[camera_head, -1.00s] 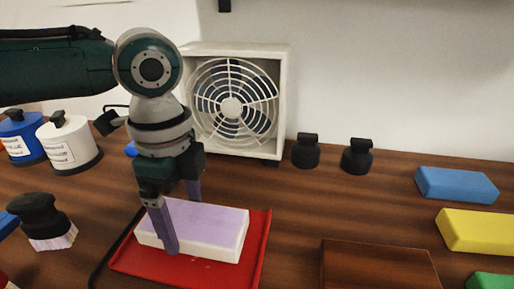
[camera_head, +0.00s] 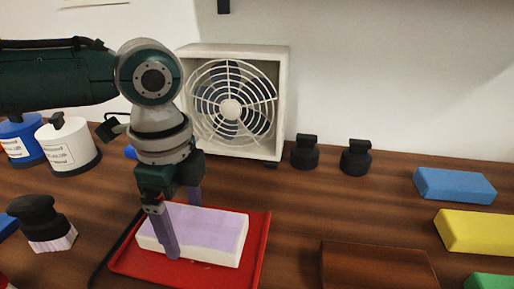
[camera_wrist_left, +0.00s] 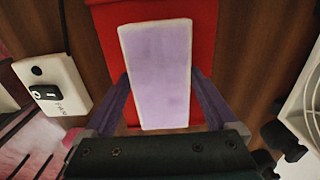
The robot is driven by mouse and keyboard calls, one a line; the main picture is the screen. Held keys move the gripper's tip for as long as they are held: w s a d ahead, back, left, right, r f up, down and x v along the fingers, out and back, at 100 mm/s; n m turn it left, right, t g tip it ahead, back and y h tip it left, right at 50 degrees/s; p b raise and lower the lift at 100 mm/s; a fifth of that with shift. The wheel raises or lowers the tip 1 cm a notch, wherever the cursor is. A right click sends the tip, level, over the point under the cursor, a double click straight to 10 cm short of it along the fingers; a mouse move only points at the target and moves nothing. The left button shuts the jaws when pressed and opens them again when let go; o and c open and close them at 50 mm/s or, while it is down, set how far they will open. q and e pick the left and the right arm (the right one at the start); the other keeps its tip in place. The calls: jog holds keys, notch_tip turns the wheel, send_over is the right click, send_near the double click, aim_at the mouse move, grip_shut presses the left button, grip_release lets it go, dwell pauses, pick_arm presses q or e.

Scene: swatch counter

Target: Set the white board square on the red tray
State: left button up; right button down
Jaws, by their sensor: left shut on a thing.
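The white board (camera_head: 222,228), a block with a pale lavender top, is over the red tray (camera_head: 256,245). Its underside looks at or very near the tray floor; I cannot tell if it touches. My left gripper (camera_head: 183,228) is shut across the board, one finger on the near long side and one on the far side. In the left wrist view the board (camera_wrist_left: 158,75) lies between the fingers, with its sides roughly in line with the tray (camera_wrist_left: 205,40). The tray's left part is partly hidden by the gripper and board. My right gripper is not in view.
A white box fan (camera_head: 232,105) stands behind the tray. Two black knobbed weights (camera_head: 355,158), blue (camera_head: 455,185) and yellow (camera_head: 475,231) blocks and a brown panel (camera_head: 375,265) are to the right. A black brush (camera_head: 42,222) and white canister (camera_head: 68,145) are left.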

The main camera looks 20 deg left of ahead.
pick_arm(q)
jog(key=shift+f, duration=0.25)
jog(key=o, duration=1.2)
jog(key=shift+r, duration=0.1)
